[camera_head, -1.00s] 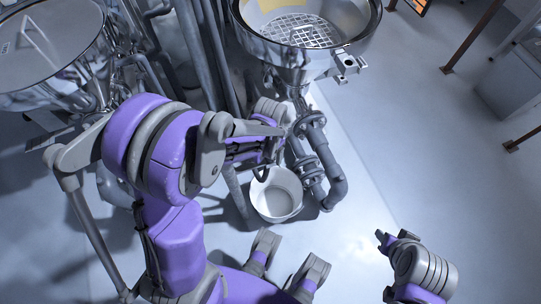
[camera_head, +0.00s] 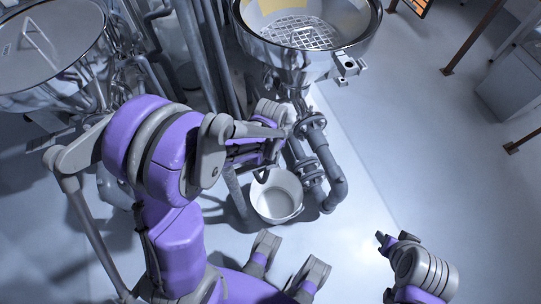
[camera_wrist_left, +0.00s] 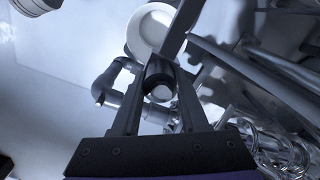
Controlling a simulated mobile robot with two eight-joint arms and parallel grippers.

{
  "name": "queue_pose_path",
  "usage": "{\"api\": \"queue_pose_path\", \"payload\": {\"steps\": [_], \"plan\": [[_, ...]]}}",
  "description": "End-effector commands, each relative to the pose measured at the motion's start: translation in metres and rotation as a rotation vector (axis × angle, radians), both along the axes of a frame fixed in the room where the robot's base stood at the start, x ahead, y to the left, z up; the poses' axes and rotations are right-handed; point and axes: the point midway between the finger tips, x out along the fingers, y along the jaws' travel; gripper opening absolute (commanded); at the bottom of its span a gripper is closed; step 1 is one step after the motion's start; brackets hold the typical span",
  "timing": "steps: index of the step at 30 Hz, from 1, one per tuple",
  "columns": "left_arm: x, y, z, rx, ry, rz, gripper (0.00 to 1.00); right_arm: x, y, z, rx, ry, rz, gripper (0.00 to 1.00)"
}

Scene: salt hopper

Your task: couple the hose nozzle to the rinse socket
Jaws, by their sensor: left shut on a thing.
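In the left wrist view the two dark fingers of my left gripper (camera_wrist_left: 160,88) are shut on a dark, round piece with a pale end face, which I take to be the hose nozzle (camera_wrist_left: 159,69). In the head view my left gripper is at the hopper's lower pipework, mostly hidden by my own forearm and wrist. I cannot pick out the rinse socket for certain, nor tell whether the nozzle touches anything. My right gripper (camera_head: 385,240) is at the lower right, over bare floor and far from the pipes; its opening is unclear.
The steel hopper (camera_head: 306,62) with a grate stands at the top, with a bracket (camera_head: 347,66) on its side. Flanged grey pipe (camera_head: 334,187) bends below it. A white bucket (camera_head: 277,207) stands beside the pipe. A steel vessel (camera_head: 45,50) is at left.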

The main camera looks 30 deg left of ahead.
Motion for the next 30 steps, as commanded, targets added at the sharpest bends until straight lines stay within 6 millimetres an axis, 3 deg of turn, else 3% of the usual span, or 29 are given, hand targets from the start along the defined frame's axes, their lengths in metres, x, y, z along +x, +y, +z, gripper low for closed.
{"api": "queue_pose_path", "payload": {"steps": [8,30], "plan": [[0.0,0.0,0.002,0.0,0.0,0.0,0.0,0.0,0.0,0.002,0.0,0.0,0.0,0.45],[0.0,0.0,0.031,0.0,0.0,0.0,0.0,0.001,0.0,0.024,0.0,-0.008,0.0,0.45]]}}
